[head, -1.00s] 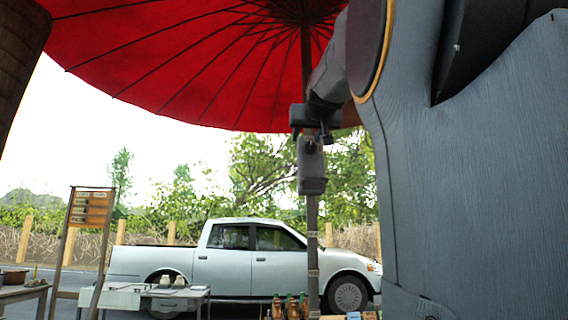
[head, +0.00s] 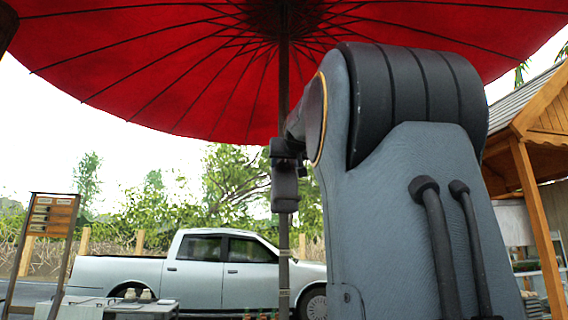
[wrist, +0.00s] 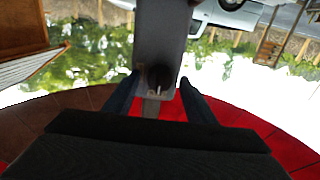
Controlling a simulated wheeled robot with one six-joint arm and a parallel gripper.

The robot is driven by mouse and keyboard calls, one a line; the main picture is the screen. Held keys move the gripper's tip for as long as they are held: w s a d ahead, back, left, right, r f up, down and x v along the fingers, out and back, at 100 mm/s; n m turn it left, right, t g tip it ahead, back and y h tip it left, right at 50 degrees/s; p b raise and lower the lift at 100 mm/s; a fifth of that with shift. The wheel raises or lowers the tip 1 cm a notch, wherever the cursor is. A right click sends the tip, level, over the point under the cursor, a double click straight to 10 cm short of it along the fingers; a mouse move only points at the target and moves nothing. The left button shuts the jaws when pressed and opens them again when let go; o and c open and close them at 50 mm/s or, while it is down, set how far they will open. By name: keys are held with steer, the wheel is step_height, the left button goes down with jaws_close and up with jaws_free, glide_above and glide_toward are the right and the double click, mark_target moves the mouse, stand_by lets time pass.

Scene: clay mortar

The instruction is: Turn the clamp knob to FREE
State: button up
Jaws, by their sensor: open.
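In the wrist view, a grey block that looks like the clamp housing (wrist: 165,35) stands ahead of my gripper (wrist: 160,93). A small dark round part with a pale mark, seemingly the clamp knob (wrist: 159,77), sits at its near end. The two dark fingers are apart, one on each side of the knob; I cannot tell whether they touch it. No lettering is legible, so the knob's setting cannot be read. In the head view, my gripper (head: 286,157) is small, just above the dark housing (head: 285,192) in line with the umbrella pole (head: 284,245). The knob is not distinct there.
A red umbrella canopy (head: 180,75) spreads overhead. A pale pickup truck (head: 200,265) is parked behind. A wooden-roofed stall (head: 540,140) is at right. My arm covers the middle right.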

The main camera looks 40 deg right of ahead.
steer(key=c, duration=1)
steer(key=shift+c, duration=0.2)
steer(key=m, duration=0.4)
steer(key=shift+m+p, duration=0.3)
steer(key=shift+m, duration=0.1)
steer(key=m, duration=0.4)
steer(key=shift+m+p, duration=0.3)
steer(key=shift+p, duration=0.1)
steer(key=m+p, duration=0.1)
steer(key=m, duration=0.3)
steer(key=shift+m, duration=0.3)
steer(key=shift+m+p, duration=0.7)
steer(key=shift+m, duration=1.2)
